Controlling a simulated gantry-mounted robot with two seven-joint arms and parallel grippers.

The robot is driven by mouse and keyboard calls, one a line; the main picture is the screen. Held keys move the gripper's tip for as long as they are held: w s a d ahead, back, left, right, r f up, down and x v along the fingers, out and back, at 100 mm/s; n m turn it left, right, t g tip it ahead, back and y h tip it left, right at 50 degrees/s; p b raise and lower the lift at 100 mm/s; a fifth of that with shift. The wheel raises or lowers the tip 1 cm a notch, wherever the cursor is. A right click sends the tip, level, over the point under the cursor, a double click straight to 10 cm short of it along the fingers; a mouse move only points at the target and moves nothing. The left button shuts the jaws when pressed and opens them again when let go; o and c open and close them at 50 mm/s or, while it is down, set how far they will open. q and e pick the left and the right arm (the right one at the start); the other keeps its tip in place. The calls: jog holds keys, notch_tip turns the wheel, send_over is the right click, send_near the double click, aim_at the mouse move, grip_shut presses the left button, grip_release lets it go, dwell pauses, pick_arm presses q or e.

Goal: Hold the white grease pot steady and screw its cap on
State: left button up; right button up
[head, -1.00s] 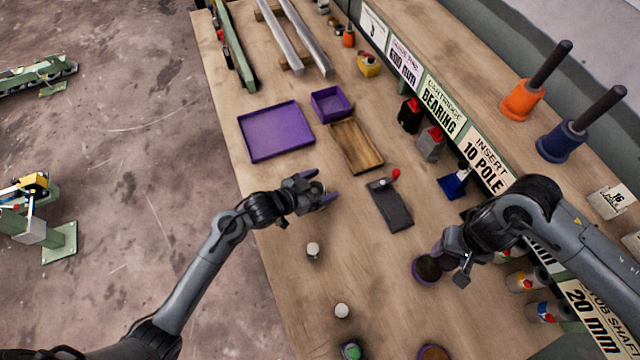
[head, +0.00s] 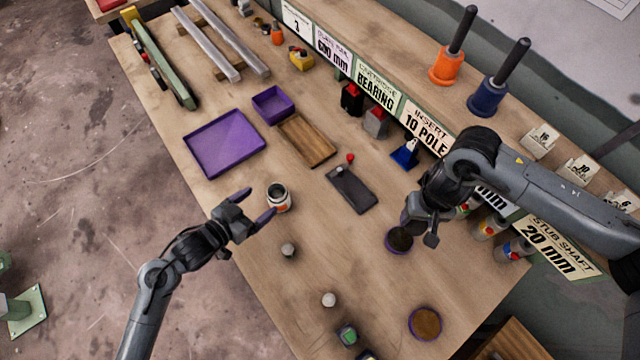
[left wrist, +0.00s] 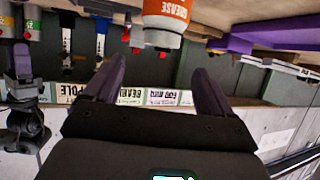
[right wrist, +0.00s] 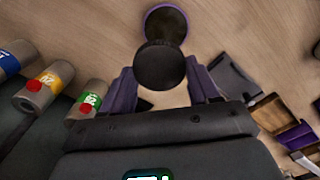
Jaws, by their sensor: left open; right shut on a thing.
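The white grease pot (head: 279,203) stands upright on the bench in the head view, with an orange label and a dark top. In the left wrist view the pot (left wrist: 166,20) shows its orange GREASE label at the top edge, beyond the fingertips. My left gripper (head: 254,206) is open and empty, just left of the pot and apart from it. My right gripper (head: 420,228) is shut on a dark round cap (right wrist: 160,66), seen between its fingers in the right wrist view. A purple-rimmed round holder (head: 399,246) lies on the bench beneath it.
A purple tray (head: 205,168), a small purple box (head: 272,104), a wooden tray (head: 306,140) and a dark plate (head: 352,190) lie behind the pot. Small pale items (head: 288,250) stand nearer. Another round holder (head: 425,323) is at front right. Bench between pot and right gripper is mostly clear.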

pick_arm(q)
jog(key=shift+v, duration=1.15)
pick_arm(e)
jog(key=shift+r, duration=0.15)
pick_arm(q)
jog(key=s+a+f+n+g+y, duration=0.1)
jog(key=s+n+g+y, duration=0.3)
jog(key=s, duration=1.3)
jog(key=g+y, duration=0.2)
jog(key=g, duration=0.1)
jog(key=shift+s+g+y, duration=0.2)
jog(key=shift+g+y, duration=0.1)
jog(key=shift+y, duration=0.1)
jog(key=shift+a+f, duration=0.1)
jog(key=shift+a, duration=0.05)
pick_arm(e)
jog(key=shift+r, duration=0.1)
